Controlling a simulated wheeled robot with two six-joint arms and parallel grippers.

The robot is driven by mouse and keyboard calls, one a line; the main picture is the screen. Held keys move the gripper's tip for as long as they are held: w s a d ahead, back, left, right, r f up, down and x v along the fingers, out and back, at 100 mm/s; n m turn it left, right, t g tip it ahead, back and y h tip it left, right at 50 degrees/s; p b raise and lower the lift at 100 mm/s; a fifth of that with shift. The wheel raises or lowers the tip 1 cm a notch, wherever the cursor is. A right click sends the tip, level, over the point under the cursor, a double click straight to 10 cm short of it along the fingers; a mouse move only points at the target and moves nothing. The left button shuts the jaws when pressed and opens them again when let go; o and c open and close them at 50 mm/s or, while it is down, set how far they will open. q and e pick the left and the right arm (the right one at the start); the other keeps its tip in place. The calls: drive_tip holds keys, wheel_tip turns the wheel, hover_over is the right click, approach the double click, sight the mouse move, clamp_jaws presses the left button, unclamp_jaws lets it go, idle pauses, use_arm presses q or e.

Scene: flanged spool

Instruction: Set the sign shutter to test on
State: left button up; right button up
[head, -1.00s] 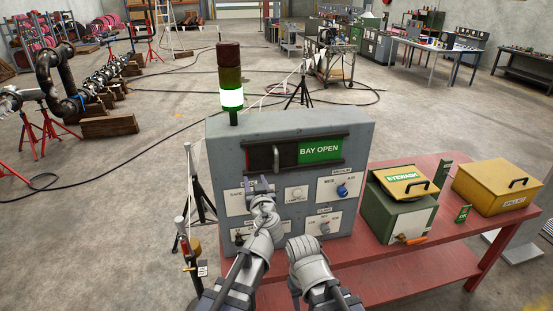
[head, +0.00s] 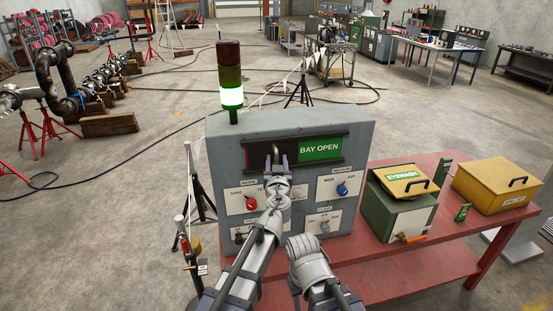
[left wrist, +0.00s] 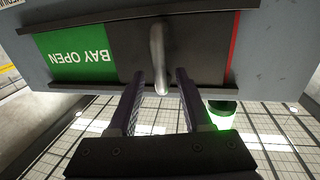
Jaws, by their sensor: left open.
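The sign shutter (head: 262,151) is a dark sliding plate with a vertical bar handle (head: 276,151), set in rails on the grey control box (head: 225,150). It covers the sign's left and middle; the green BAY OPEN part (head: 319,148) shows at right. The left wrist view shows the shutter (left wrist: 200,52) upside down, with a thin red strip at its edge. My left gripper (head: 278,164) is open at the handle. In the left wrist view its fingers (left wrist: 160,76) stand either side of the handle (left wrist: 157,48), with gaps. My right arm is low in front of the box; its fingers are hidden.
Below the sign are a red knob (head: 252,204), a blue knob (head: 342,190) and other controls. A lit green stack light (head: 231,96) stands at the box's top left. The eyewash box (head: 402,205) and a yellow case (head: 497,187) stand right on the red table (head: 445,238).

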use_arm(q)
drive_tip(key=shift+w, duration=0.95)
drive_tip(key=shift+c, duration=0.2)
clamp_jaws()
idle(0.5)
